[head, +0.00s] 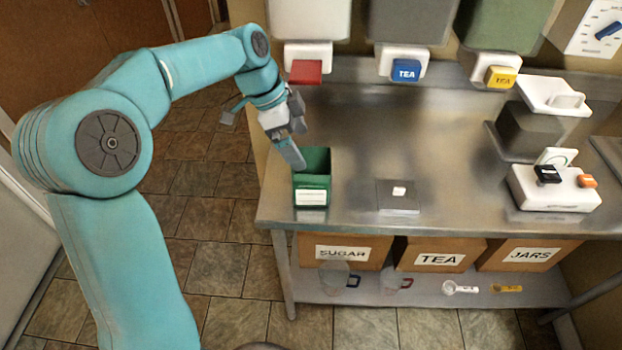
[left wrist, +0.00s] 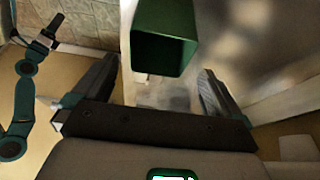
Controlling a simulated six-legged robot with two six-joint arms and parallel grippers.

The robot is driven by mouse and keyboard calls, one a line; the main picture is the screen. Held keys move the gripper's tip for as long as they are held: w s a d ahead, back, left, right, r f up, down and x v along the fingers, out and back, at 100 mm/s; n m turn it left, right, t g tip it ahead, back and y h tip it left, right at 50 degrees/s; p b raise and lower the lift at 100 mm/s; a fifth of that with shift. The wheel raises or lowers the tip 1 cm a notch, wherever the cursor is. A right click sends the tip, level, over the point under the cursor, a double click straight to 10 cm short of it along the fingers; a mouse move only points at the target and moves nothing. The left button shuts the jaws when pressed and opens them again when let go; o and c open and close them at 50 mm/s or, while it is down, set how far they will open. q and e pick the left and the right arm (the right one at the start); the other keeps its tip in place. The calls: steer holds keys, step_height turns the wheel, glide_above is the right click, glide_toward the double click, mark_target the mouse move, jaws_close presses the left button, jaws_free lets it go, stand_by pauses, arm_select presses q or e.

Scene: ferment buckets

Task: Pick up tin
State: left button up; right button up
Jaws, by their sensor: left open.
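The tin is likely the green, open-topped box with a white label (head: 312,178) standing upright at the left front of the steel table. My left gripper (head: 297,160) is at its upper left edge, pointing down; in the head view I cannot tell whether it touches. In the left wrist view the green box (left wrist: 166,22) shows its dark open mouth beyond the spread, empty fingers of the left gripper (left wrist: 158,70). A teal arm at the left of that view ends in a small dark gripper (left wrist: 52,27), seemingly my right one; its jaws are too small to read.
The steel table (head: 350,130) is clear around the box, with a small grey plate (head: 398,196) to its right. Dispensers with red (head: 306,72), blue and yellow taps hang behind.

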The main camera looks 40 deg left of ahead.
mark_target(314, 170)
arm_select(q)
steer(key=x, duration=0.9)
steer(key=shift+w+d+f, duration=0.1)
steer(key=shift+w+f, duration=0.05)
steer(key=shift+f, duration=0.05)
steer(key=c, duration=0.7)
